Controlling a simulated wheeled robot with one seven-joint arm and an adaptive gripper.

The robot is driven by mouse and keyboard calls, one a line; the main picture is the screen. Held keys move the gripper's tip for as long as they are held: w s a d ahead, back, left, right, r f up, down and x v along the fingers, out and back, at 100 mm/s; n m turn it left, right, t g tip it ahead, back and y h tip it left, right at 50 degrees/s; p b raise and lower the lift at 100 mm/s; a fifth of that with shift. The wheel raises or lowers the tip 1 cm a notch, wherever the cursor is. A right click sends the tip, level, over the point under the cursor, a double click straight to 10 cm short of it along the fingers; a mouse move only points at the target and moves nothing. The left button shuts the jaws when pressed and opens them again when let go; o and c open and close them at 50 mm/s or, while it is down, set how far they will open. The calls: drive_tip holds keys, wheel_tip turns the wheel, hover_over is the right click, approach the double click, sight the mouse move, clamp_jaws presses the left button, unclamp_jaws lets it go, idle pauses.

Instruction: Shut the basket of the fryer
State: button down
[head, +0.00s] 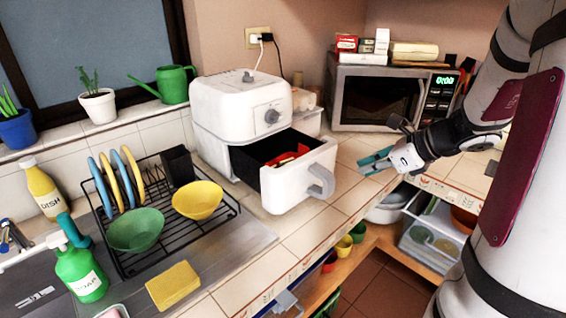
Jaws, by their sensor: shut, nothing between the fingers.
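The white air fryer (240,105) stands on the tiled counter against the back wall. Its basket (303,180) is pulled out toward the front right, with a dark inside and a grey handle (321,182) on its white front. Something red and yellow (287,157) lies in the basket. My gripper (368,166) is to the right of the basket, apart from the handle, over the counter near its front edge. Its teal fingers are shut and hold nothing.
A microwave (390,97) with boxes on top stands at the back right. A dish rack (165,210) with bowls and plates is left of the fryer, and a yellow sponge (173,284) lies in front. Open shelves with bowls are below the counter. Bare counter lies between basket and microwave.

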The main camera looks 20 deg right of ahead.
sight(285, 154)
drive_tip(key=shift+m, duration=0.9)
drive_tip(key=x, duration=0.3)
drive_tip(key=d+f+b+x, duration=0.1)
drive_tip(key=x, duration=0.2)
drive_tip(key=d+x, duration=0.1)
drive_tip(key=x, duration=0.3)
drive_tip(key=shift+s+f, duration=0.2)
drive_tip(key=shift+f, duration=0.05)
drive_tip(key=w, duration=0.1)
drive_tip(key=w+a, duration=0.1)
drive_tip(key=w, duration=0.1)
drive_tip(key=shift+w+a, duration=0.2)
drive_tip(key=shift+w, duration=0.3)
drive_tip(key=w+a, duration=0.2)
drive_tip(key=w, duration=0.3)
drive_tip(key=w+a, duration=0.2)
drive_tip(key=w, duration=0.4)
drive_tip(key=w+a+b, duration=0.1)
drive_tip(key=w+a, duration=0.1)
drive_tip(key=w, duration=0.3)
drive_tip(key=shift+w, duration=0.15)
drive_tip(key=shift+w+a, duration=0.15)
drive_tip(key=shift+w, duration=0.05)
drive_tip(key=shift+r, duration=0.1)
